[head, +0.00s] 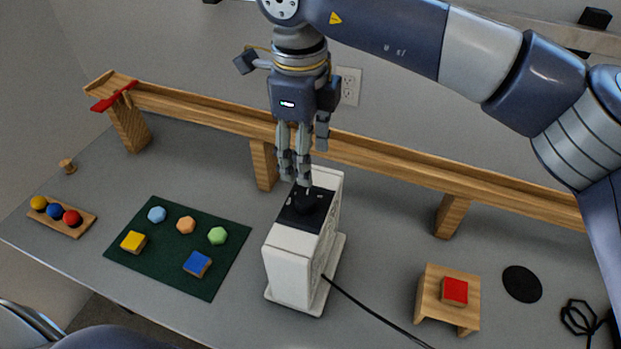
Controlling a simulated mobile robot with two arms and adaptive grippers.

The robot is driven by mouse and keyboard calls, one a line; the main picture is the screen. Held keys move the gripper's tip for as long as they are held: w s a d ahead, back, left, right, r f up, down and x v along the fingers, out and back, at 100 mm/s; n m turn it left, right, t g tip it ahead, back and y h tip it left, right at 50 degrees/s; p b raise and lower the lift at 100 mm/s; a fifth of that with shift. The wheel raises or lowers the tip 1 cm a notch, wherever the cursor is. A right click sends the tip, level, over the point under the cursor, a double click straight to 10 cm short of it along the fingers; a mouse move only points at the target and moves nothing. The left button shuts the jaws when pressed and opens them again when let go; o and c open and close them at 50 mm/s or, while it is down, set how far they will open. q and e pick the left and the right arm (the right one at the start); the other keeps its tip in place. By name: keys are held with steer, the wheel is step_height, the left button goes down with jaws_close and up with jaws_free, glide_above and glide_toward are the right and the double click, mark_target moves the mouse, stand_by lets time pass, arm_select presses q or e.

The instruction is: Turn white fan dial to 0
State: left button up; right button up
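The white fan (290,268) stands upright on the grey table, with a black control panel on its top. Its dark dial (307,203) sits on that panel; the dial's setting is too small to read. My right gripper (297,182) points down from above, its fingertips at the dial and overlapping its far side in the head view. The fingers look close together. I cannot tell whether they touch or hold the dial. My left gripper is not in view.
A wooden ramp (375,163) runs behind the fan. A green mat (165,275) with coloured pieces and a ball tray (78,229) lie to the left. A black cable (362,308) runs right, near a small wooden stand (432,290) with a red block (454,290).

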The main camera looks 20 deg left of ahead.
mark_target(306, 197)
steer(key=f, duration=0.2)
steer(key=f+p, duration=0.1)
steer(key=f, duration=0.1)
steer(key=s+f, duration=0.1)
steer(key=shift+f+p, duration=0.4)
steer(key=shift+w+f+p, duration=0.15)
steer(key=shift+w+f, duration=0.05)
steer(key=shift+f, duration=0.45)
steer(key=shift+w+f+p, duration=0.15)
steer(key=shift+w+f, duration=0.05)
steer(key=shift+f, duration=0.85)
steer(key=shift+s, duration=0.1)
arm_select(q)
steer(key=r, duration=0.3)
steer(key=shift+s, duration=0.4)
arm_select(e)
steer(key=shift+f, duration=0.1)
steer(key=c, duration=1.1)
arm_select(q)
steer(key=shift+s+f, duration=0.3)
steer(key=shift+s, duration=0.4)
arm_select(e)
steer(key=shift+o, duration=0.2)
